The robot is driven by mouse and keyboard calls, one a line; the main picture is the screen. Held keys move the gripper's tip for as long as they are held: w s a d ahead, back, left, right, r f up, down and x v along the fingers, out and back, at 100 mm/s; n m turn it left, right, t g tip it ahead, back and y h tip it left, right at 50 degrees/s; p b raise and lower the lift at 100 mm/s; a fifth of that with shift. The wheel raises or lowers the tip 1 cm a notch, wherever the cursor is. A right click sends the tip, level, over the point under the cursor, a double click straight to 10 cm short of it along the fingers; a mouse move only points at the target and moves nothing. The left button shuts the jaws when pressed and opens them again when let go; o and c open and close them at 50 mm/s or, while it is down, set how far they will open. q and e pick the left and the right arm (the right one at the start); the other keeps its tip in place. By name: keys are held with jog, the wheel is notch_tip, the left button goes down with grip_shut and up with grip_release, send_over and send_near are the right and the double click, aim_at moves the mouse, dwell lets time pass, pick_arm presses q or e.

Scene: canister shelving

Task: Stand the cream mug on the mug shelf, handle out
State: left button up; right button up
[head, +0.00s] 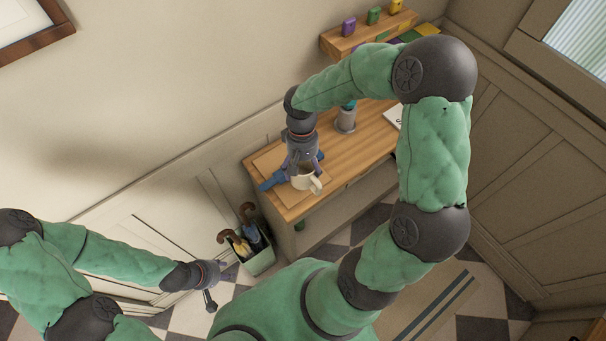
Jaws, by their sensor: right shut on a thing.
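The cream mug (305,183) is at the left end of the wooden counter, with its handle pointing toward the lower right of the picture. My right gripper (304,168) reaches down from above and is shut on the mug. Its fingertips are partly hidden, and I cannot tell whether the mug touches the surface beneath. A wooden wall shelf (345,43) is at the top; I cannot tell whether it is the mug shelf. My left gripper (210,299) hangs low at the left, away from the mug; its finger opening is unclear.
A blue item (268,184) lies beside the mug on the counter (345,160). A grey canister (346,119) and a white paper (393,115) are further back. A bin (262,260) with umbrellas stands on the floor.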

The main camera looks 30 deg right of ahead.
jog(key=shift+w+d+f, duration=0.1)
jog(key=shift+w+f, duration=0.15)
jog(key=shift+f, duration=0.1)
jog(key=shift+w+f+b, duration=0.1)
jog(key=shift+f+b, duration=0.45)
jog(key=shift+f, duration=1)
jog(key=shift+f, duration=0.1)
jog(key=o, duration=1.5)
